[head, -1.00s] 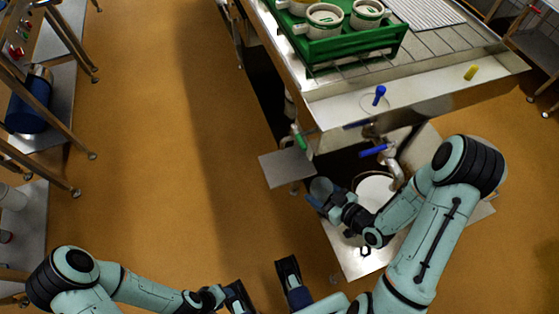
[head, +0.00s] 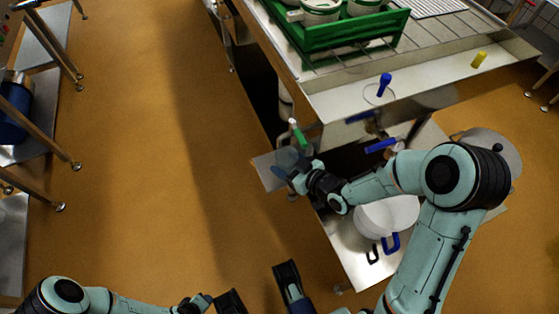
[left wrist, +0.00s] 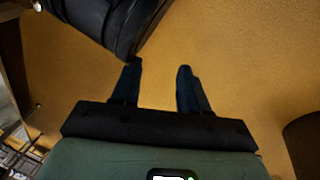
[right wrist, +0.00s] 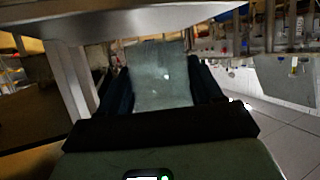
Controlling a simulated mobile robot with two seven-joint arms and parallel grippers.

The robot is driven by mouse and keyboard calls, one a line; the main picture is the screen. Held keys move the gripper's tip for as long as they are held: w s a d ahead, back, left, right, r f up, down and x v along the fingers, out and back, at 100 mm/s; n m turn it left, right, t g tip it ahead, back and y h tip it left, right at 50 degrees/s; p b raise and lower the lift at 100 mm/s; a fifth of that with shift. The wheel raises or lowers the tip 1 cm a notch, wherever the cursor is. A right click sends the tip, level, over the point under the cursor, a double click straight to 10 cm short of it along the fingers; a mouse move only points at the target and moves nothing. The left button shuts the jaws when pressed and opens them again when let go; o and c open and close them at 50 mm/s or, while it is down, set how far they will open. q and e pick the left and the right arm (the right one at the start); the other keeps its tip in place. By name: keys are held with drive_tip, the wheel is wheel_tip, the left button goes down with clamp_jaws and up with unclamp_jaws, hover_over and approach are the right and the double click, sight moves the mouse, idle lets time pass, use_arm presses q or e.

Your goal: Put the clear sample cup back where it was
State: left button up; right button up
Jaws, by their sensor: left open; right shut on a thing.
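The clear sample cup (head: 287,158) is between the fingers of my right gripper (head: 290,172), which is shut on it. In the head view it overlaps the small grey shelf (head: 264,178) at the near left corner of the steel table; I cannot tell whether they touch. In the right wrist view the cup (right wrist: 160,78) fills the space between the fingers, below the table's underside. My left gripper (left wrist: 160,75) is open and empty above the orange floor, low at the left of the head view.
The steel table (head: 425,102) carries a green crate (head: 345,50) with white moulds, and blue and yellow pegs. A green-handled valve (head: 298,133) stands close behind the cup. A blue lever (head: 381,146) and white bucket (head: 388,216) are to the right.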

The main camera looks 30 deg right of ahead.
sight(280, 161)
drive_tip(key=w, duration=0.1)
drive_tip(key=w+a, duration=0.1)
drive_tip(key=w, duration=0.1)
drive_tip(key=shift+a+b, duration=0.1)
drive_tip(key=shift+b, duration=0.3)
drive_tip(key=shift+s+f+b, duration=0.1)
drive_tip(key=shift+f+b, duration=0.2)
drive_tip(key=shift+f, duration=0.5)
use_arm(q)
drive_tip(key=s+f, duration=0.1)
drive_tip(key=s+f+g, duration=0.1)
drive_tip(key=s, duration=0.1)
drive_tip(key=shift+a+f, duration=0.2)
drive_tip(key=shift+f, duration=0.05)
use_arm(e)
drive_tip(key=shift+f, duration=0.1)
drive_tip(key=o, duration=1.2)
use_arm(q)
drive_tip(key=shift+s+f, duration=0.15)
drive_tip(key=shift+s, duration=0.05)
